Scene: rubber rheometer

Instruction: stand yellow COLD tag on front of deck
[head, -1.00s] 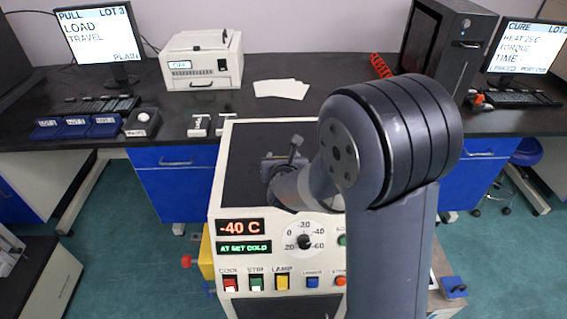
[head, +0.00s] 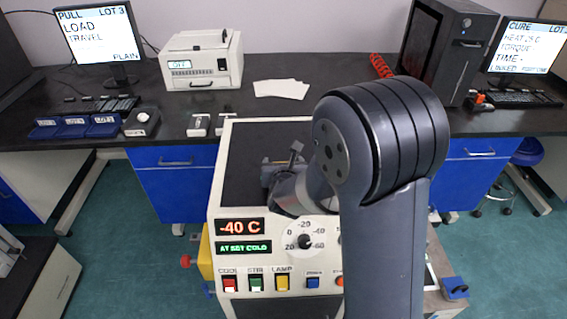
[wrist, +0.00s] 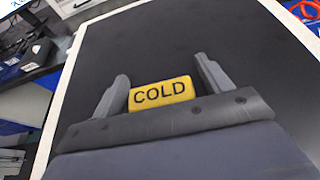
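The yellow COLD tag (wrist: 162,92) shows in the wrist view with its black lettering facing the camera and reading upright. It is between the two fingers of my gripper (wrist: 163,70), over the black deck (wrist: 190,30). The fingers are spread on both sides of the tag, with what look like narrow dark gaps at its ends. Whether its lower edge touches the deck is hidden by my gripper's body. In the head view my gripper (head: 283,165) is low over the deck (head: 245,165) of the white cold unit, partly behind my arm, and the tag cannot be made out.
The unit's front panel (head: 245,263) reads -40 C and AT SET COLD above coloured switches. Behind it the bench holds a white printer-like box (head: 200,62), white papers (head: 282,89), blue trays (head: 75,127) and a black tower (head: 447,50). The rear of the deck is clear.

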